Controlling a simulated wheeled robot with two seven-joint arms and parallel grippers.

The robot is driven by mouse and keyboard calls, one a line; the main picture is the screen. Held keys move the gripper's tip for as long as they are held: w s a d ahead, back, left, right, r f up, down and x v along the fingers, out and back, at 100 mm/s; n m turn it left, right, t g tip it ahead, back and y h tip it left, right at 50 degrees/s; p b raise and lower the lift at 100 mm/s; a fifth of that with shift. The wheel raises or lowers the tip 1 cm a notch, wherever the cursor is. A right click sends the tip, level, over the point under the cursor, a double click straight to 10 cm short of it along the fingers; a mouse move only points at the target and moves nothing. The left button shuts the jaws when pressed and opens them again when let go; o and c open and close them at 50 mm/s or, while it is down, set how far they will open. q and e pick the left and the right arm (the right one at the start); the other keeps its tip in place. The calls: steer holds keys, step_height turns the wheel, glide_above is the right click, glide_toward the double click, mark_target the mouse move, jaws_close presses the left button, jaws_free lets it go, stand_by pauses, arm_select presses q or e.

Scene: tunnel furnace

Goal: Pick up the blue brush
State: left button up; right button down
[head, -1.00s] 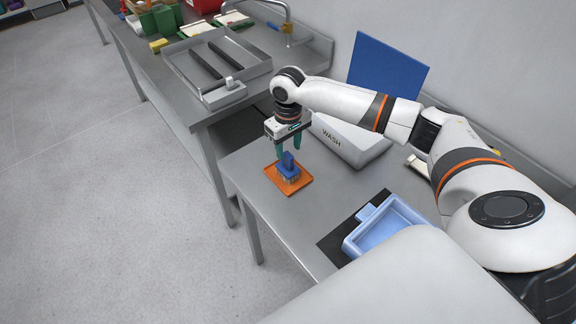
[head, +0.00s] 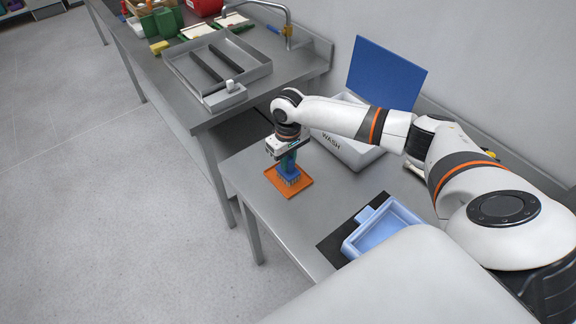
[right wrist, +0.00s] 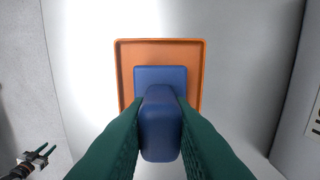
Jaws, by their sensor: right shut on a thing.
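The blue brush (head: 288,172) stands upright, bristles down, at the orange tray (head: 301,187) on the near table. My right gripper (head: 288,160) is right above the tray with its green fingers down around the brush handle. In the right wrist view the fingers (right wrist: 160,130) are shut on the handle of the blue brush (right wrist: 160,76), one on each side, over the orange tray (right wrist: 127,50). I cannot tell whether the bristles touch the tray. My left gripper is not in the head view; a small dark gripper (right wrist: 36,158) shows at the lower left of the right wrist view.
A white bin marked WASH (head: 350,150) with a blue panel (head: 388,72) behind it stands at the back of the table. A light blue tray (head: 350,246) lies on a dark mat nearer me. A metal sink tray (head: 240,50) is on the farther bench. The table's left edge is close to the orange tray.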

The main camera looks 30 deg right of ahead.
steer(key=shift+r, duration=0.1)
step_height(320, 180, up, 10)
steer(key=shift+b, duration=0.95)
